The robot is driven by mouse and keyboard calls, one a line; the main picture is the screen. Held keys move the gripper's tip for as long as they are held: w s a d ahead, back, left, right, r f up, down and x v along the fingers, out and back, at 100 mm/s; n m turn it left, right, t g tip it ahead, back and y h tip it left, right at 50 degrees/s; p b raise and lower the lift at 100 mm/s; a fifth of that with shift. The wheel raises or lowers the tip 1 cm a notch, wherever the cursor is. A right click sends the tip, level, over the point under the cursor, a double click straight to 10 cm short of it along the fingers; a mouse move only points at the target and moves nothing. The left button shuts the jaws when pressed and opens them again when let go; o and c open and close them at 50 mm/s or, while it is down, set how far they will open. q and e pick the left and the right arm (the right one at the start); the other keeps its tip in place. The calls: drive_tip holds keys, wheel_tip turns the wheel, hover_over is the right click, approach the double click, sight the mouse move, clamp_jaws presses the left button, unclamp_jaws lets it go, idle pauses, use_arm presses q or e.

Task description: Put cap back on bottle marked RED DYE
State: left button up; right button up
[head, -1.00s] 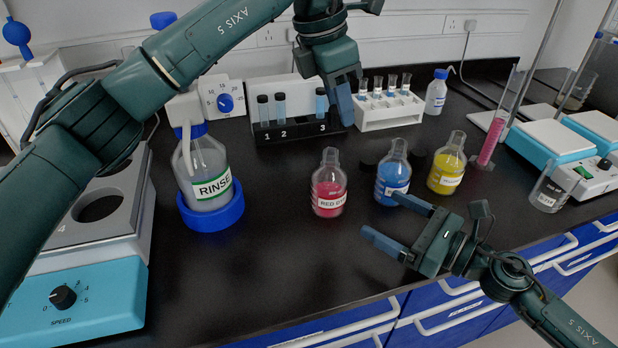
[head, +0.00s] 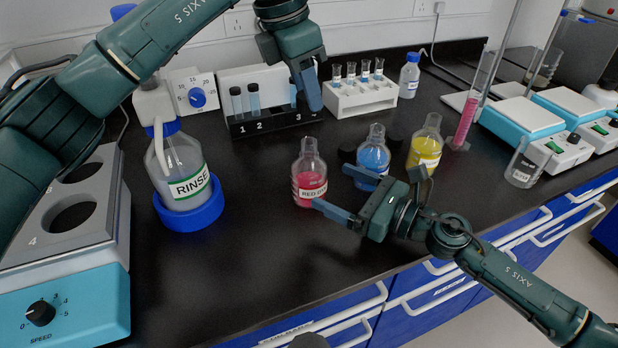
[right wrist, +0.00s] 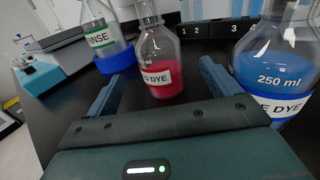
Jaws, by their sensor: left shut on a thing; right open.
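The RED DYE bottle (head: 309,184) stands upright on the black bench, its glass neck bare. In the right wrist view the bottle (right wrist: 161,62) shows ahead, between the two fingers. My right gripper (head: 331,188) is open and empty, its fingertips close to the bottle's right side; I cannot tell whether they touch it. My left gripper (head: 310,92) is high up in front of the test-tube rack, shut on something. What it holds is hidden, so I cannot tell whether it is the cap. Dark caps (head: 347,154) seem to lie behind the blue bottle.
The blue dye bottle (head: 373,157) and the yellow bottle (head: 424,152) stand right of the red one, close to my right gripper. The RINSE bottle (head: 186,180) sits in a blue ring at left. The test-tube rack (head: 275,124) is behind. Bench in front of RINSE is clear.

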drive_tip(key=x, duration=0.7)
drive_tip(key=shift+a, duration=0.15)
drive_tip(key=c, duration=1.5)
use_arm(q)
hover_over(310, 141)
drive_tip(key=shift+a+f, duration=0.15)
drive_tip(key=shift+f, duration=1.1)
drive_tip(key=shift+a+f, duration=0.15)
drive_tip(key=shift+f, duration=1.1)
drive_tip(key=shift+f, duration=0.9)
drive_tip(key=shift+f, duration=0.6)
